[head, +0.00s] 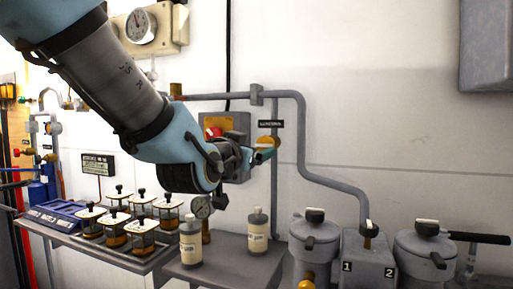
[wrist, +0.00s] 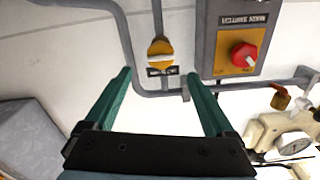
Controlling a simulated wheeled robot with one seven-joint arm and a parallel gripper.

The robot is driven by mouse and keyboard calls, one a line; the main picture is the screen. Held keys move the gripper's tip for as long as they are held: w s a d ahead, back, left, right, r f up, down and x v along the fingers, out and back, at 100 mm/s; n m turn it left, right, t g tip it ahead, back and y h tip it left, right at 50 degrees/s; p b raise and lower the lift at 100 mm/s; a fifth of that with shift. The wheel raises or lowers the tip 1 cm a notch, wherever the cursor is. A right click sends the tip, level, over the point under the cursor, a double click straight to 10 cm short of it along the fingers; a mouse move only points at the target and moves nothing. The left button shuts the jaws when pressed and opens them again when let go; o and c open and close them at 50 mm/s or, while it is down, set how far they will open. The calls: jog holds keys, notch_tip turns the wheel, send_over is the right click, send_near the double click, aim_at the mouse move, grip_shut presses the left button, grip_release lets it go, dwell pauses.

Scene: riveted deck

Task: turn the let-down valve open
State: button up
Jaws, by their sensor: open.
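A round yellow valve knob (head: 268,143) sits on a thin vertical grey pipe on the wall, under a small black label that I cannot read clearly. In the wrist view the yellow knob (wrist: 160,53) shows whole, with a pale bar across its face and the label beside it. My gripper (head: 263,156) is at the wall, next to the knob in the head view and partly covering it. In the wrist view my gripper (wrist: 158,76) is open and empty. Its two teal fingers stand wide apart, with the knob lying beyond the tips, between their lines.
A grey switch box (wrist: 262,22) with a red knob (wrist: 243,55) is close beside the yellow knob. A grey pipe (head: 301,130) runs to the right and down. Bottles (head: 258,232), lidded jars (head: 142,236) and grey canisters (head: 314,246) stand below.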

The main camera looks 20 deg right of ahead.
aim_at(264, 145)
jog(key=p+x, duration=0.1)
jog(key=p, duration=0.1)
jog(key=p+x, duration=0.1)
jog(key=p, duration=0.1)
jog(key=shift+w+d+r, duration=0.1)
jog(key=shift+w+r, duration=0.15)
jog(key=shift+r, duration=0.05)
jog(key=x, duration=0.2)
jog(key=p+x, duration=0.1)
jog(key=x, duration=0.2)
jog(key=p+x, duration=0.1)
jog(key=x, duration=0.2)
jog(key=shift+d+f, duration=0.1)
jog(key=shift+f, duration=0.2)
jog(key=c, duration=1.4)
